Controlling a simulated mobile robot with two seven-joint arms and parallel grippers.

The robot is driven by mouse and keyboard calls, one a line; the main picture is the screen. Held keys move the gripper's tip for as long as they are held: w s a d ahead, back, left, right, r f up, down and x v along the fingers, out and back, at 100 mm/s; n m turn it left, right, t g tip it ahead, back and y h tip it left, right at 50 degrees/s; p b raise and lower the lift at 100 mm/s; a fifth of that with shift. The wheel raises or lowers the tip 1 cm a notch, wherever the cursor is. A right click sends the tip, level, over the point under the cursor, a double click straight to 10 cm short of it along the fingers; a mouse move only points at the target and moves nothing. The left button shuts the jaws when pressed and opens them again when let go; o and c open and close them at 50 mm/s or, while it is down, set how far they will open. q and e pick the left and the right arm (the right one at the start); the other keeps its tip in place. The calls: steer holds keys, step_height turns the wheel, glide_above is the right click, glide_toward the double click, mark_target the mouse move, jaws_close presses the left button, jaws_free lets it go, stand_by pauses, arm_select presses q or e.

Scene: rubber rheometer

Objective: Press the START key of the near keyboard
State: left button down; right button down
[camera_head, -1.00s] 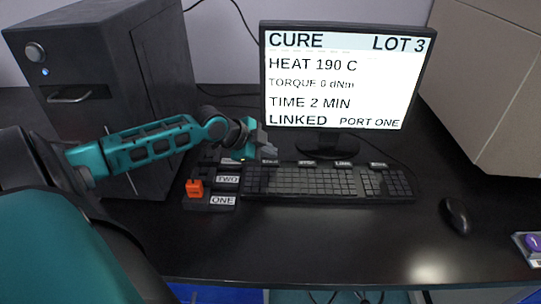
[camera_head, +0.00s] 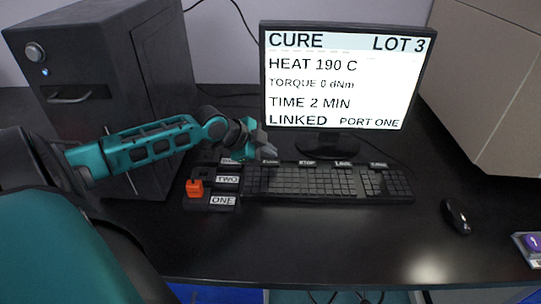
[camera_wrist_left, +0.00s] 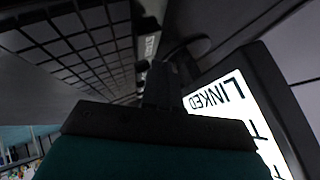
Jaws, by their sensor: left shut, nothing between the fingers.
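The near keyboard (camera_head: 325,182) lies on the black desk in front of the monitor, with several white labels along its back edge. The leftmost label is largely hidden by my left gripper (camera_head: 270,154), so I cannot read it in the head view. My left gripper is shut and empty, its tips over the keyboard's back left corner; I cannot tell whether they touch a key. In the left wrist view the gripper (camera_wrist_left: 165,85) points along the back of the keyboard (camera_wrist_left: 75,40). My right gripper is not in view.
The monitor (camera_head: 345,75) stands close behind the keyboard. A black block with an orange piece (camera_head: 195,188) and labels ONE and TWO sits left of it. A computer tower (camera_head: 110,90) stands at left, a mouse (camera_head: 456,216) at right. The front desk is clear.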

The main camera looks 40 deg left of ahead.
arm_select(q)
steer(key=shift+f, duration=0.1)
stand_by(0.7)
steer(key=shift+f, duration=0.35)
